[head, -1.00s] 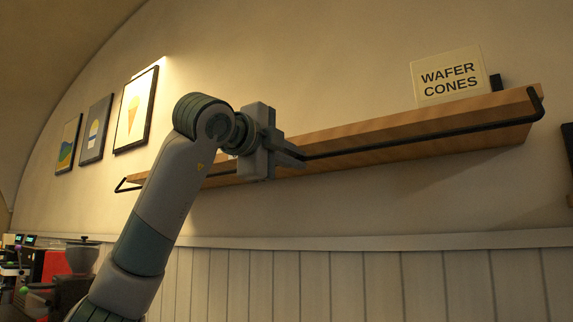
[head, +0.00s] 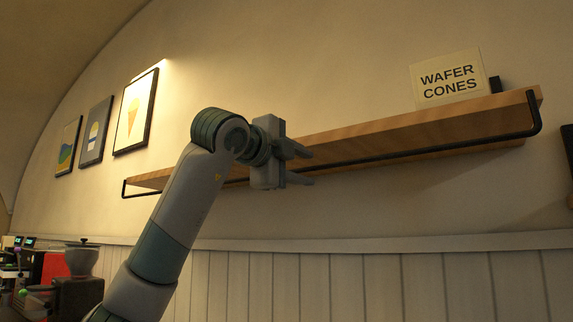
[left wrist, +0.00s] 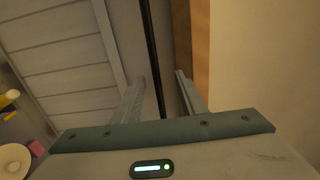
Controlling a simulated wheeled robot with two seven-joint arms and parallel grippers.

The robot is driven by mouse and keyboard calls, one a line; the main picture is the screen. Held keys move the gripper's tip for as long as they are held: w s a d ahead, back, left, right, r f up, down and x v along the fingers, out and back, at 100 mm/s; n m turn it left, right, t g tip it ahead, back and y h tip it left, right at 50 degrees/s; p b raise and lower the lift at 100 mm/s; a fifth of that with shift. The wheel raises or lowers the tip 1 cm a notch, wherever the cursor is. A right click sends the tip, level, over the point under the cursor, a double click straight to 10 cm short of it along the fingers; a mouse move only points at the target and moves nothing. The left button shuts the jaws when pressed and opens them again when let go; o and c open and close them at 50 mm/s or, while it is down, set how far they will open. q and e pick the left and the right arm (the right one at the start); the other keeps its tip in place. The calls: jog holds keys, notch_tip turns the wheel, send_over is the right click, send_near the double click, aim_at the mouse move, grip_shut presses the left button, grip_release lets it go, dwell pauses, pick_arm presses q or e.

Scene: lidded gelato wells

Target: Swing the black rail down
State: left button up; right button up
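The black rail (head: 430,152) runs along the front of the wooden shelf (head: 420,127) in the head view. Its end arms drop from the shelf ends, and its long bar hangs around the shelf's lower front edge. My left gripper (head: 303,166) is open at the left-middle part of the shelf, its two fingers spread above and below the line of the bar. In the left wrist view the rail (left wrist: 152,45) runs between the open fingers (left wrist: 162,95) with gaps on both sides; contact is not visible. My right gripper is not in view.
A "WAFER CONES" sign (head: 447,78) stands on the shelf's right part, with a small dark block (head: 495,84) beside it. Framed pictures (head: 136,112) hang on the wall at left. Wall space below the shelf is clear. Counter equipment (head: 75,275) stands at lower left.

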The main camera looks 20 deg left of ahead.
pick_arm(q)
jog(key=shift+f, duration=0.1)
jog(key=shift+s+f+b, duration=0.1)
jog(key=shift+s+b, duration=0.2)
jog(key=shift+b, duration=0.05)
jog(key=s+b, duration=0.1)
jog(key=s, duration=0.1)
jog(key=s+a+b, duration=0.1)
jog(key=s, duration=0.2)
jog(key=shift+s+b, duration=0.15)
jog(key=shift+b, duration=0.25)
jog(key=s+a+b, duration=0.1)
jog(key=s, duration=0.7)
jog(key=s+a+b, duration=0.2)
jog(key=s, duration=0.7)
jog(key=shift+a, duration=0.25)
